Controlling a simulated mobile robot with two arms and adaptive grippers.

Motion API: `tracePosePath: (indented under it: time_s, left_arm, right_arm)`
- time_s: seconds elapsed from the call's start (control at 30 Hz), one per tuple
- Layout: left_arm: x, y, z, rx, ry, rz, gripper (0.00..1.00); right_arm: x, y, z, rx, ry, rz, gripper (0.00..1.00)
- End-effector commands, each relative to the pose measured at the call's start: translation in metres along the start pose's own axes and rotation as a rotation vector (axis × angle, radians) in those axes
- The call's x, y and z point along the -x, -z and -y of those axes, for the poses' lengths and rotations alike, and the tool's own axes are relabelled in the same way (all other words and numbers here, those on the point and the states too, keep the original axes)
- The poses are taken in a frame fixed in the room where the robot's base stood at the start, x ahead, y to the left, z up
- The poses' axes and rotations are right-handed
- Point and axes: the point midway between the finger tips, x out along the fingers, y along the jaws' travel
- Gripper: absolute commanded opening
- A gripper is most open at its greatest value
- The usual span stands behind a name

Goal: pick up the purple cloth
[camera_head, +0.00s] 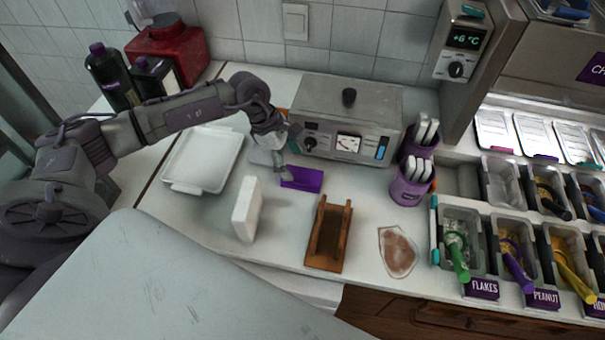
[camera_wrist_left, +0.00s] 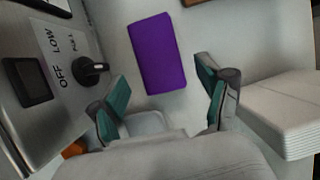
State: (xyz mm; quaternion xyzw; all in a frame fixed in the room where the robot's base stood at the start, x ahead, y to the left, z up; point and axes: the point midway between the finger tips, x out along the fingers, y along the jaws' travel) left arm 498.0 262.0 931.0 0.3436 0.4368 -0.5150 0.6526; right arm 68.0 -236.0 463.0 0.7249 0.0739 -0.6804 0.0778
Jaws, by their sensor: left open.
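The purple cloth (camera_head: 304,179) lies flat on the white counter in front of the grey metal appliance. In the left wrist view the cloth (camera_wrist_left: 156,54) is a purple rectangle beyond my fingertips. My left gripper (camera_head: 281,162) is above the counter at the cloth's left side. Its two teal-padded fingers (camera_wrist_left: 163,100) are spread wide with nothing between them, and the cloth lies ahead of the gap. My right gripper is not in either view.
The appliance (camera_head: 324,99) with knobs stands close behind the cloth. A white block (camera_head: 246,209) and a white tray (camera_head: 204,160) are to the left. A wooden holder (camera_head: 329,235) is in front. Purple cups (camera_head: 409,190) and topping bins (camera_head: 462,231) are to the right, near a brown stain (camera_head: 397,252).

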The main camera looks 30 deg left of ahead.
Motion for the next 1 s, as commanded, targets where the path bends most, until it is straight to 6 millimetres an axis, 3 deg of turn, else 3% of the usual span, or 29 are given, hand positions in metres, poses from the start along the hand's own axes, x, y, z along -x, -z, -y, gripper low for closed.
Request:
tracePosePath:
  time_s: [0.27, 0.5, 0.73, 1.0]
  left_arm:
    - [-0.025, -0.003, -0.002, 0.003, 0.004, 0.001, 0.77]
    - [-0.054, -0.001, -0.003, 0.002, 0.000, 0.000, 0.77]
    - [-0.057, -0.001, -0.003, 0.001, -0.001, 0.000, 0.77]
    - [-0.056, -0.001, -0.003, 0.001, -0.001, 0.000, 0.32]
  right_arm:
    - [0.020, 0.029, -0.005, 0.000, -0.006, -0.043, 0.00]
    - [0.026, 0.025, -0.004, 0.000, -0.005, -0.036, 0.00]
    - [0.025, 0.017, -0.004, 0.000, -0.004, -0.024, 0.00]
    - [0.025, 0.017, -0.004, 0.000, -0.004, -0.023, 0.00]
